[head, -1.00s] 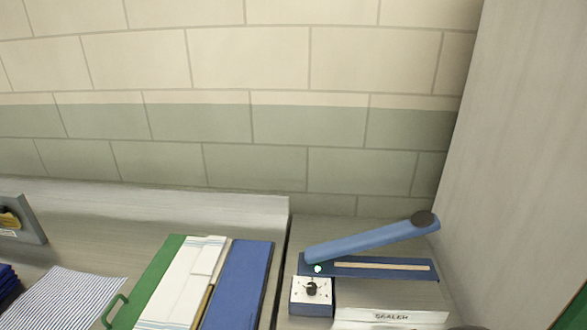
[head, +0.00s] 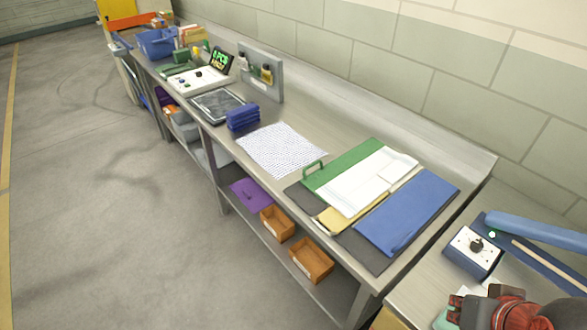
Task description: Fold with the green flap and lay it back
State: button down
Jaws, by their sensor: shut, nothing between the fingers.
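The folding board (head: 375,256) lies on the steel bench in the head view. Its green flap (head: 345,162), with a green loop handle (head: 313,170), lies flat at the left and back. A white cloth (head: 360,183) with thin stripes lies flat beside it, partly over the green flap, with a narrower folded piece on top at the right. A yellow flap (head: 337,219) shows under the cloth's front edge. The blue flap (head: 408,212) lies flat at the right. My gripper (head: 456,309) is low at the bottom right, shut and empty, well apart from the board.
A sealer with a dial box (head: 473,250) and raised blue arm (head: 540,230) stands at the right. Orange bins (head: 311,260) sit on the lower shelf. The floor at left is clear.

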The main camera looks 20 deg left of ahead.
aim_at(316, 181)
jog(key=u, duration=0.6)
jog(key=i+j, duration=0.25)
jog(key=j, duration=0.2)
jog(key=i+j, duration=0.3)
jog(key=j, duration=0.15)
jog(key=i+j+u, duration=0.1)
jog(key=i+j, duration=0.15)
jog(key=j, duration=0.25)
